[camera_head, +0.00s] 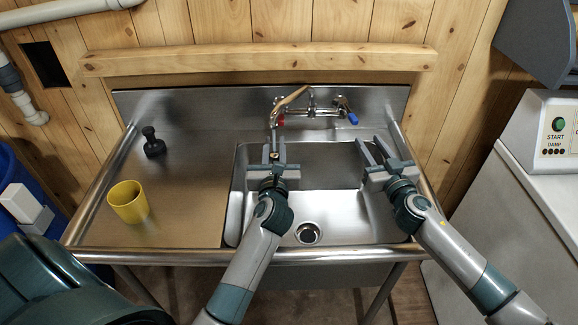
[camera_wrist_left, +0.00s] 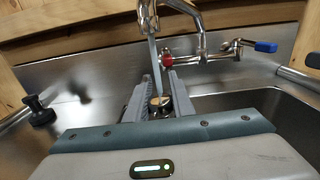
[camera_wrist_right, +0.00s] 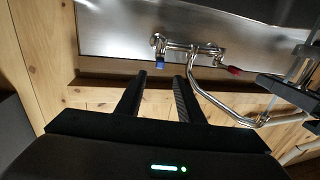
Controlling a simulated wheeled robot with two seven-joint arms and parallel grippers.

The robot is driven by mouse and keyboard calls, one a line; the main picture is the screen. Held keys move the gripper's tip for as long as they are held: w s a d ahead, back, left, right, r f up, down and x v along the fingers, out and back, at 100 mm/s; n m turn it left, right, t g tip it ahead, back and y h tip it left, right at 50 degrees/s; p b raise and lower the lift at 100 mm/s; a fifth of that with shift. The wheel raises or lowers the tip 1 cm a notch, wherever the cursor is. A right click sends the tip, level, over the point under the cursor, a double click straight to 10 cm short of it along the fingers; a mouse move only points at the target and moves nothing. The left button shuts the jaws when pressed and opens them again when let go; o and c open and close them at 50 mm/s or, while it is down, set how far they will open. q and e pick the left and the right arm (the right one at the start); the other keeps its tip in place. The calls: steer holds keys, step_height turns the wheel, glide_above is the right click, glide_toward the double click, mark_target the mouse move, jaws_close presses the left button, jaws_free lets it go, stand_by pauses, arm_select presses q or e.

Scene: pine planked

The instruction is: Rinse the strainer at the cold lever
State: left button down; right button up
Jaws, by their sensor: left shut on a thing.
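My left gripper (camera_head: 274,157) is shut on a small dark and tan thing (camera_wrist_left: 160,101), probably the strainer, under the tap's spout (camera_head: 274,112). Fingers hide most of it, so its shape is unclear. A thin grey strip (camera_wrist_left: 156,72) runs between the spout and the held thing; I cannot tell if it is water or part of that thing. The cold lever (camera_head: 352,118) is blue, at the tap's right end. My right gripper (camera_head: 368,146) is open and empty, a little short of the blue lever, which shows beyond its fingertips in the right wrist view (camera_wrist_right: 160,66).
A red handle (camera_wrist_left: 167,61) is at the tap's left end. The steel basin (camera_head: 340,215) lies below both grippers, its drain (camera_head: 308,233) clear. A yellow cup (camera_head: 128,201) and a dark knobbed object (camera_head: 153,142) stand on the left drainboard. A machine (camera_head: 545,130) stands at right.

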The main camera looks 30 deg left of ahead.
steer(key=shift+c, duration=0.6)
jaws_close()
steer(key=w+d+m+g+y, duration=0.2)
steer(key=w+d+m, duration=0.4)
steer(key=m, duration=0.9)
steer(key=shift+w+d+g+y, duration=0.3)
steer(key=shift+d+g+y, duration=0.1)
steer(key=shift+d+g, duration=0.25)
